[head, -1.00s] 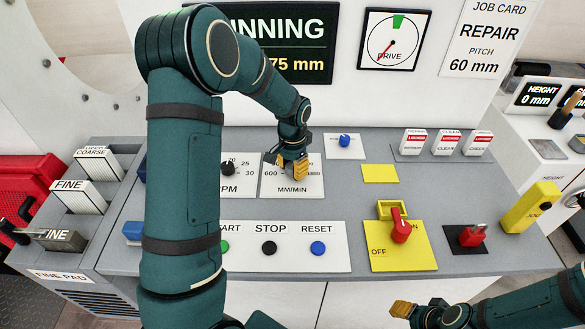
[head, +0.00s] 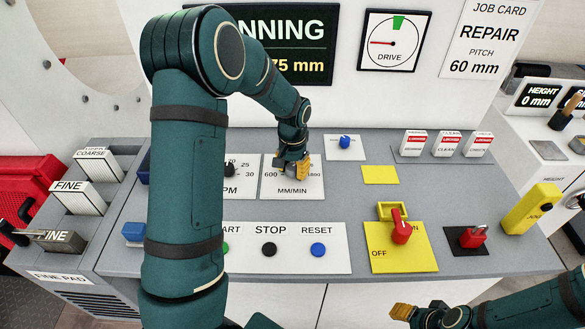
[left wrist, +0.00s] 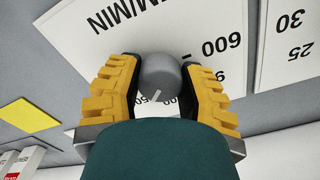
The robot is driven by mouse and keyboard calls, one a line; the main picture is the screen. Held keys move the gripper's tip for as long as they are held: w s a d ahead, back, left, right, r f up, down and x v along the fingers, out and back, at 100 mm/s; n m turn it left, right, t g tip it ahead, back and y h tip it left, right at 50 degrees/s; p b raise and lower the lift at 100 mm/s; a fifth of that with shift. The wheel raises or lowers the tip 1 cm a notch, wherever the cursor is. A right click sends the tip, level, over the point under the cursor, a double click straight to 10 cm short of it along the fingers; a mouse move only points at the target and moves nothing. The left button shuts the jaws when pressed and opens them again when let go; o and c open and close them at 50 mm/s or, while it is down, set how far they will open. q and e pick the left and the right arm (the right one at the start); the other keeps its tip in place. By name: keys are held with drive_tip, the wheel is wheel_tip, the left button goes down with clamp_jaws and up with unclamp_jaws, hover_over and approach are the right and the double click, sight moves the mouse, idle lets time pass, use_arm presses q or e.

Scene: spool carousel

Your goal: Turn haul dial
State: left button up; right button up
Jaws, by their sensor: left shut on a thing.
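The haul dial (left wrist: 160,77) is a grey round knob with a pale pointer line, on a white plate marked MM/MIN (head: 270,190). In the left wrist view it sits between the yellow fingers of my left gripper (left wrist: 162,85), which is shut on it. In the head view my left gripper (head: 296,170) comes down over the plate and hides most of the dial. The DRIVE gauge (head: 390,40) has a red needle pointing left, away from its green band at the top. My right gripper (head: 404,311) is low at the right, away from the panel controls.
A dark RPM knob (head: 230,169) is just left of the dial plate. A blue knob (head: 345,141) is behind right. START, STOP (head: 269,249) and RESET (head: 318,249) buttons lie in front. A red switch (head: 401,229) on a yellow plate is at the right.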

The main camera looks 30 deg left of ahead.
sight(293, 166)
use_arm(q)
drive_tip(key=o, duration=1.2)
drive_tip(key=shift+w+f, duration=0.1)
wheel_tip(293, 166, up, 12)
